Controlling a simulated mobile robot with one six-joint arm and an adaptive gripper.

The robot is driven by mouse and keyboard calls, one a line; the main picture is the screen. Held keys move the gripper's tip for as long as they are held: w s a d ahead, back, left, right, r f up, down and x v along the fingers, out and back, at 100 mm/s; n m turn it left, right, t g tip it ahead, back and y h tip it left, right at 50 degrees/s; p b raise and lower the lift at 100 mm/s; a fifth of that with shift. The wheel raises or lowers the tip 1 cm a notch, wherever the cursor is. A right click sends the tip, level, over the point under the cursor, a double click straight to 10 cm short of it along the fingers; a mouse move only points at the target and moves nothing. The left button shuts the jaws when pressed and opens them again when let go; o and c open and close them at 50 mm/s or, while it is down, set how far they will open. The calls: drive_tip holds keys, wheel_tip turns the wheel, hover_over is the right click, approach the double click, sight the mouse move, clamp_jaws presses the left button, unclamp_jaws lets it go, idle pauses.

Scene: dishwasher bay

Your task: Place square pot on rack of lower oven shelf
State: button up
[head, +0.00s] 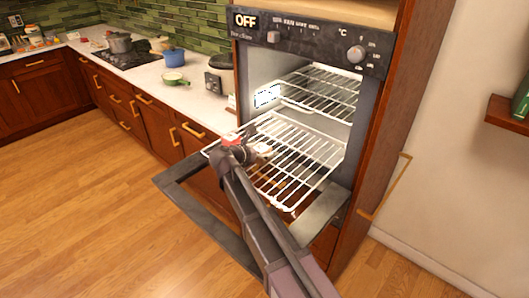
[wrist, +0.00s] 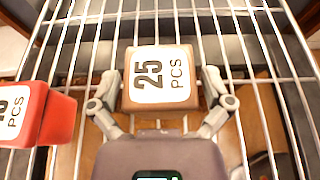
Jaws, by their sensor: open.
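I cannot pick out a clearly square pot. A blue pot (head: 173,57) stands on the counter beside the oven, and a grey pot (head: 120,43) stands on the hob. The lower oven rack (head: 300,160) is pulled out over the lowered door; its wires also fill the wrist view (wrist: 250,70). My gripper (wrist: 161,80) is open above the rack. A tan box (wrist: 160,78) labelled "25 PCS" lies between its fingers; contact is unclear. A red box (wrist: 40,112) is left of the fingers, and it shows near my gripper in the head view (head: 231,140).
The oven door (head: 205,225) hangs open below the rack. An upper rack (head: 325,92) is inside the oven. A green pan (head: 174,79) and a dark appliance (head: 214,83) stand on the counter (head: 150,75). The wooden floor at left is clear.

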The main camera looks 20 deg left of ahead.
drive_tip(key=shift+r, duration=0.2)
drive_tip(key=shift+s+r+p, duration=0.1)
drive_tip(key=shift+s+p, duration=0.1)
drive_tip(key=shift+p, duration=0.1)
drive_tip(key=p+v, duration=0.3)
drive_tip(key=v, duration=0.6)
drive_tip(key=shift+s+a+r+p, duration=0.15)
drive_tip(key=shift+s+r+p, duration=0.15)
drive_tip(key=shift+p, duration=0.1)
drive_tip(key=shift+v, duration=0.9)
drive_tip(key=shift+f, duration=0.15)
drive_tip(key=shift+w, duration=0.15)
